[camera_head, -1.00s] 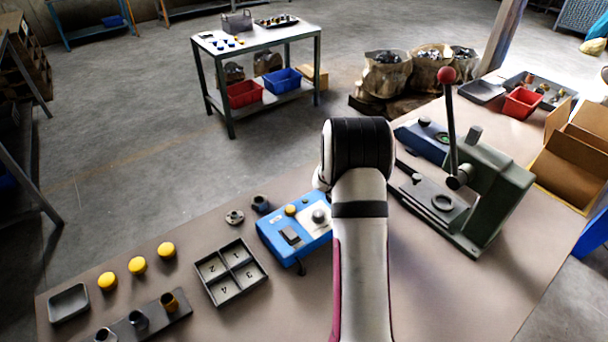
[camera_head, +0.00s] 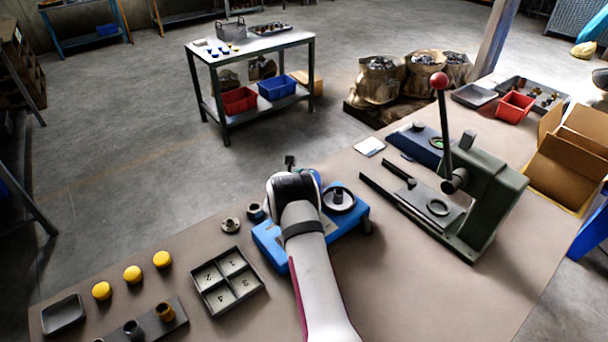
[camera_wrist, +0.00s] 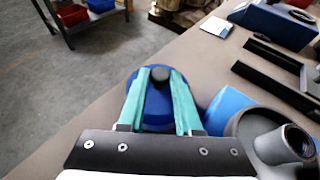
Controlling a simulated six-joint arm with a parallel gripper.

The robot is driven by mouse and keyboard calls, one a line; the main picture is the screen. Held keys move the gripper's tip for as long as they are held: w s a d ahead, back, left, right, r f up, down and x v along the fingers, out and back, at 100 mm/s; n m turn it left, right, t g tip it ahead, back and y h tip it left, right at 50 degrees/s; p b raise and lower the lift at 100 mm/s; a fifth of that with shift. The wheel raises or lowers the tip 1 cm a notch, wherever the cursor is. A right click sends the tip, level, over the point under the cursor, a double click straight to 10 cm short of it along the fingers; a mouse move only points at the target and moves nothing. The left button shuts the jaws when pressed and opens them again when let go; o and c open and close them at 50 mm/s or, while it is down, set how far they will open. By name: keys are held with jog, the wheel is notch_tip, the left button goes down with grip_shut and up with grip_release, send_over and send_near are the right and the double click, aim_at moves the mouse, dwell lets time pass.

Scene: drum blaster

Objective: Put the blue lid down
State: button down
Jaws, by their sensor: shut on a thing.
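The blue lid (camera_wrist: 157,115) is round with a dark knob (camera_wrist: 160,76) on top. In the wrist view my gripper (camera_wrist: 161,79) has its two teal fingers closed on the knob, and the lid is below them. The lid is beside the blue machine (camera_wrist: 228,105), whose dark round bowl (camera_wrist: 262,125) is at the lower right. I cannot tell whether the lid touches the table. In the head view the blue machine (camera_head: 268,238) is partly behind my arm, its bowl (camera_head: 340,201) showing to the right. The lid is mostly hidden there.
A green lever press (camera_head: 490,205) stands to the right. A white card (camera_head: 369,147) lies near the table's back edge. A numbered four-part tray (camera_head: 262,284) and several yellow caps (camera_head: 132,274) are at left. The table's back edge is close to the lid.

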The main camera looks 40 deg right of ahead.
jog(key=c, duration=0.6)
grip_release()
